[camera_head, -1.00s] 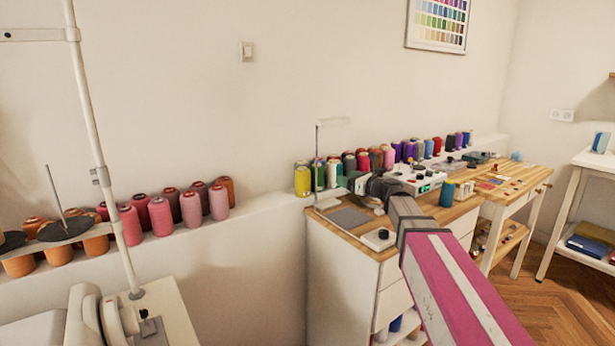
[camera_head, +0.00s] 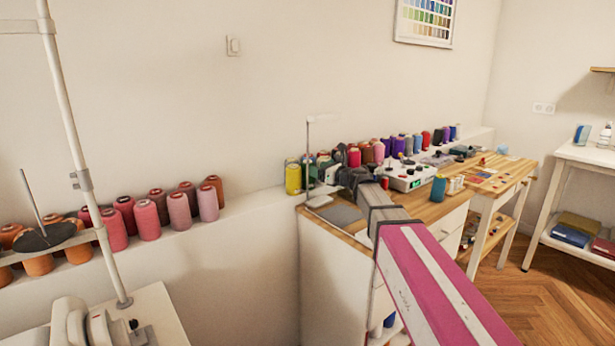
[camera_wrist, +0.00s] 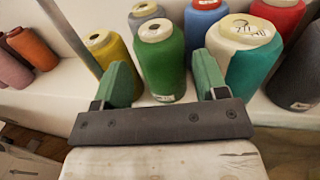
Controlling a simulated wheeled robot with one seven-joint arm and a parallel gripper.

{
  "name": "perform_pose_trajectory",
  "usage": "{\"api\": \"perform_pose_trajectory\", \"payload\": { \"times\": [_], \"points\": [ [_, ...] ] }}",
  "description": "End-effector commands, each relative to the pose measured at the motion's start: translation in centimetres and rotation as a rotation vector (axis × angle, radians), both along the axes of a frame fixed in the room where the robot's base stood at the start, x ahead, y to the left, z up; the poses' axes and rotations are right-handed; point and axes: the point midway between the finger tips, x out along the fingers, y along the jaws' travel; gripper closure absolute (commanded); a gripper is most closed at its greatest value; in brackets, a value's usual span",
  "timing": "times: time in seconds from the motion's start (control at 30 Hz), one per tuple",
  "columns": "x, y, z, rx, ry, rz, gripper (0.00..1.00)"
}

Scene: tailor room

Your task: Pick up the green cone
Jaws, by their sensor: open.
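The green cone (camera_wrist: 160,62) stands upright on the white ledge in the wrist view, with a pale top. My gripper (camera_wrist: 163,78) is open, with one green finger to the left of the cone and the other to the right. The cone appears between the fingers; I cannot tell whether either finger touches it. In the head view my gripper (camera_head: 340,172) is small and reaches to the row of cones at the back of the wooden-topped cabinet. I cannot clearly pick out the green cone there.
A yellow cone (camera_wrist: 108,48) stands close on the left, a teal and white cone (camera_wrist: 243,52) close on the right. Grey, blue and red cones crowd behind. In the head view a control box (camera_head: 407,175) and a blue spool (camera_head: 438,187) sit on the cabinet top (camera_head: 425,207).

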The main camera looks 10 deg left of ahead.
Motion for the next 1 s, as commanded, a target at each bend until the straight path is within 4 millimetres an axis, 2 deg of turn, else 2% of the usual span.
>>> {"api": "perform_pose_trajectory", "payload": {
  "times": [0.37,0.63,0.73,1.0],
  "points": [
    [2.3,4.0,0.7,0.000,0.000,0.001,0.34],
    [2.3,4.3,0.7,0.000,0.000,0.000,0.34],
    [2.3,4.3,0.7,0.000,0.000,0.000,0.66],
    [2.3,4.3,0.7,0.000,0.000,0.000,0.68]
  ]
}}
